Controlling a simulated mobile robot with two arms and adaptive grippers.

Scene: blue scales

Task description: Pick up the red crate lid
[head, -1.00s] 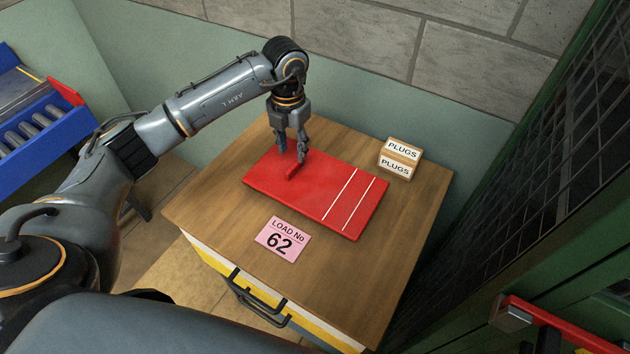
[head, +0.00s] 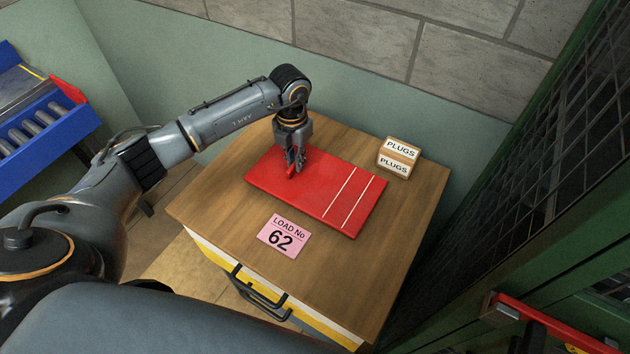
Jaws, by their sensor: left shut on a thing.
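The red crate lid (head: 325,190) lies flat on the wooden top of a cabinet. It is a red slab with two white stripes near its right end and a small raised handle toward its left part. My left gripper (head: 293,170) points down over the lid and is shut on that handle, whose red end shows between and below the fingers. The lid appears to rest on the top; I see no clear gap under it. My right gripper is not in view.
A pink card (head: 284,236) reading "LOAD No 62" lies in front of the lid. A small box marked "PLUGS" (head: 398,157) stands behind it at the right. The cabinet top (head: 335,270) is otherwise clear. A dark mesh cage (head: 540,170) rises at the right.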

